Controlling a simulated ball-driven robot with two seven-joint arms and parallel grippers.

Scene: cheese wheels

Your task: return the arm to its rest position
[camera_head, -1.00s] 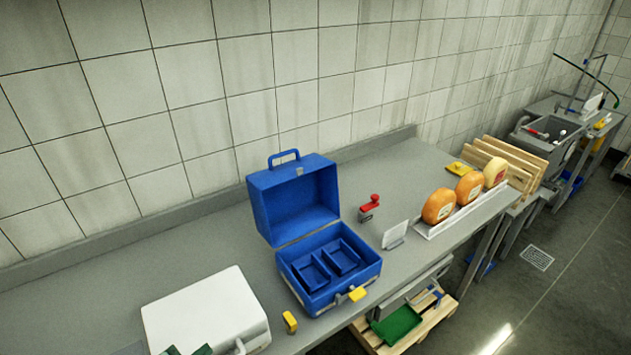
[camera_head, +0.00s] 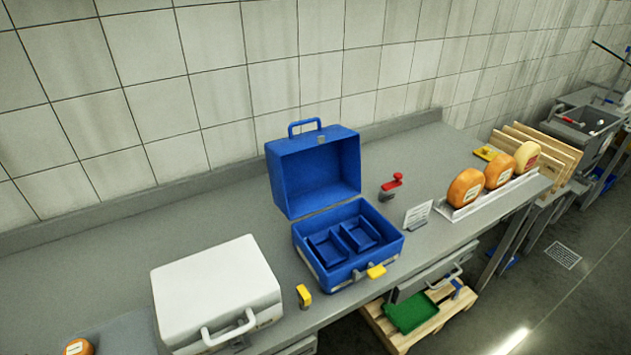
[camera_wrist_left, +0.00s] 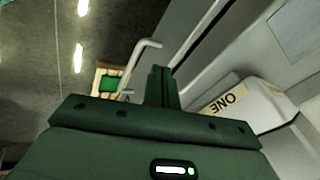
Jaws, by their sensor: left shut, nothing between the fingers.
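My left gripper (camera_wrist_left: 160,88) shows in the left wrist view as dark green fingers, closed together with nothing between them. It is outside the head view, and my right gripper is in neither view. In the wrist view, a pale body with an upside-down label (camera_wrist_left: 222,105) lies just right of the fingers; I cannot tell whether they touch. In the head view, a closed white case (camera_head: 215,285) lies on the grey counter (camera_head: 120,245) with its handle toward the front edge. No arm shows over the counter.
An open blue case (camera_head: 348,240) stands right of the white case, with a yellow piece (camera_head: 303,296) between them. A red-handled stamp (camera_head: 392,184), a small sign (camera_head: 418,214) and cheese wheels (camera_head: 465,188) are farther right. A pallet (camera_head: 430,325) is below. An orange wheel (camera_head: 79,347) is lower left.

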